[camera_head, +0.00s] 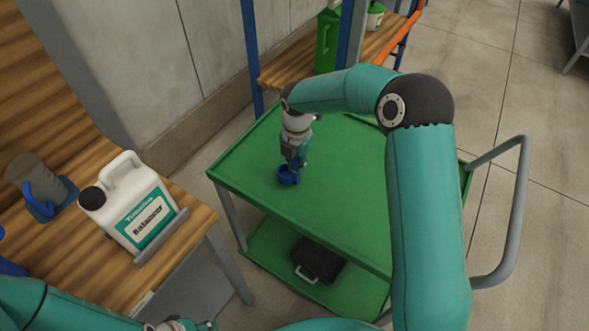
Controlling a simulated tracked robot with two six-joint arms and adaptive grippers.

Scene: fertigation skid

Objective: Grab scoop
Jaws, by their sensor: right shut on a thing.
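The blue scoop (287,178) is at the left part of the green cart's top (345,212). My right gripper (291,164) points down over it and is shut on it. The gripper covers part of the scoop, and I cannot tell whether the scoop touches the cart top. My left gripper (183,326) shows only partly at the bottom edge, and its fingers cannot be made out.
A white Balancer jug (128,205) stands on a wooden bench at left, beside a grey-brown cup in a blue holder (42,190). A black case (318,260) lies on the cart's lower shelf. A green can (327,42) stands on the back shelf.

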